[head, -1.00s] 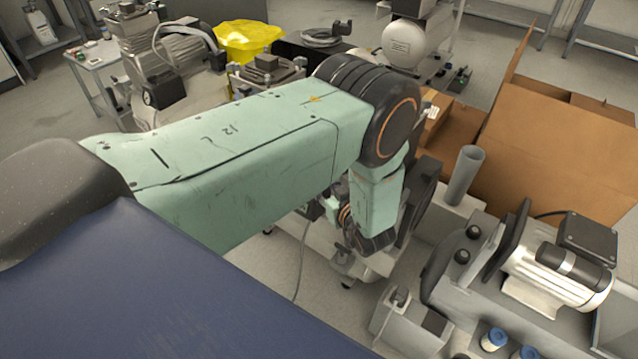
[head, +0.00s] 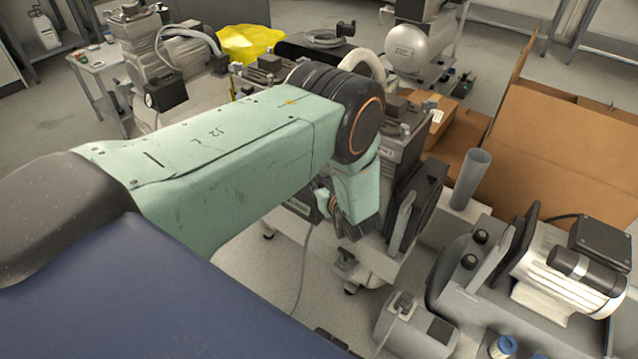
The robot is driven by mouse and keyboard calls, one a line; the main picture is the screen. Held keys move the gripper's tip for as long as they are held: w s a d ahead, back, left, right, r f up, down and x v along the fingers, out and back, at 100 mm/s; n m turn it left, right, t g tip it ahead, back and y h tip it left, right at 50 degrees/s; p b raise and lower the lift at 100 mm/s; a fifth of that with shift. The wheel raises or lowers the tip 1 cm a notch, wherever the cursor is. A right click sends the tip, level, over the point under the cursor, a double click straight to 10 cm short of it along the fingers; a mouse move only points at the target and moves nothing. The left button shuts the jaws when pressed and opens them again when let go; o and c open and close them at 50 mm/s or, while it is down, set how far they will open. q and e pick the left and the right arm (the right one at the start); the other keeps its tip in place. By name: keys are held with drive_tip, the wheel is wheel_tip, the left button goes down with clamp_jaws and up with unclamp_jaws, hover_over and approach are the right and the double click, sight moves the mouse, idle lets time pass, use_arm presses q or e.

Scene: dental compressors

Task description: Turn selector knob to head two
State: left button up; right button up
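My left arm crosses the view from the left, and its green forearm drops beyond the round dark elbow joint. My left gripper (head: 345,222) is at the lower end of the forearm, in front of a white wheeled compressor unit (head: 378,262). Its fingers are small and partly hidden by the forearm, so their opening and any contact are unclear. I cannot pick out a selector knob for certain; my arm covers part of that unit. Two round black knobs (head: 480,237) show on the grey machine at the right. My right gripper is not in view.
A grey machine with a white ribbed motor (head: 565,280) stands at the right. An open cardboard box (head: 560,150) is behind it. A grey upright tube (head: 471,178) stands between them. A cable (head: 304,270) hangs to the floor near the gripper. A yellow bag (head: 250,43) lies farther back.

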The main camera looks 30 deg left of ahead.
use_arm(q)
clamp_jaws()
